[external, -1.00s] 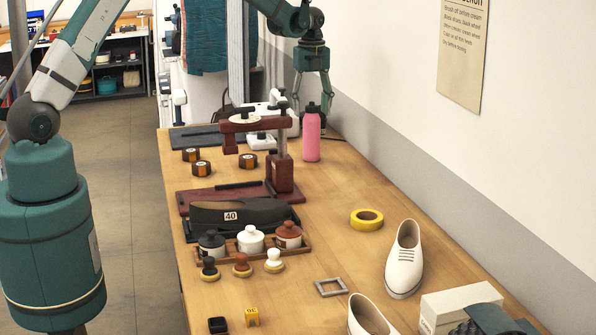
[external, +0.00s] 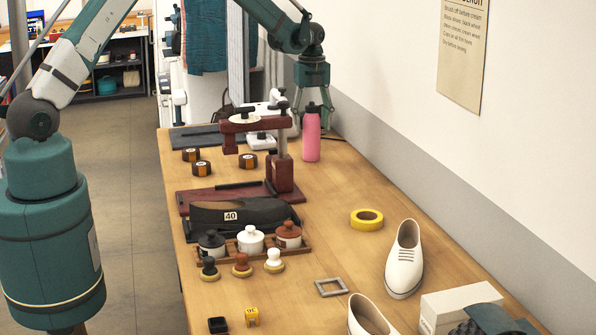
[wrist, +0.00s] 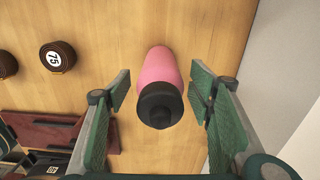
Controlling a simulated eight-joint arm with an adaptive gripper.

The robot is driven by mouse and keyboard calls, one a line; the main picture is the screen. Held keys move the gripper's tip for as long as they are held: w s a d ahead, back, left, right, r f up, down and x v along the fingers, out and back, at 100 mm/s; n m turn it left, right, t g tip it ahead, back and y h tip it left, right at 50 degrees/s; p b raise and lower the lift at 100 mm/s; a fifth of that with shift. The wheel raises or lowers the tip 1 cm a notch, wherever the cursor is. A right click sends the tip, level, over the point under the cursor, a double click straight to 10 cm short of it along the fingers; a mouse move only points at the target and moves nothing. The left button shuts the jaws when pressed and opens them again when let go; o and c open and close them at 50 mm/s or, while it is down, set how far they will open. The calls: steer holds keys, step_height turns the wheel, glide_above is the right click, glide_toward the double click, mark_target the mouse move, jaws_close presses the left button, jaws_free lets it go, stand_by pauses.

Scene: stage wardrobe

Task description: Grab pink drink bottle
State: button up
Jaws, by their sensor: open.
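The pink drink bottle (external: 311,139) stands upright on the table toward the back right, near the wall. In the wrist view I look down on its black cap (wrist: 160,105), with its pink body (wrist: 158,67) showing beyond. My gripper (external: 313,103) is above the bottle, pointing down, with its fingertips around the level of the cap. In the wrist view the green fingers (wrist: 160,92) are spread open, one on each side of the bottle, with gaps on both sides. They hold nothing.
A dark red press (external: 282,172) stands just left of the bottle. The wall (external: 380,90) is close on the right. A yellow tape roll (external: 367,219) and white shoes (external: 404,262) lie nearer the camera.

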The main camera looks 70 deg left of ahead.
stand_by(0.5)
steer(key=c, duration=1.3)
steer(key=shift+r, duration=0.15)
steer(key=shift+r+b, duration=0.3)
steer(key=shift+r, duration=4.55)
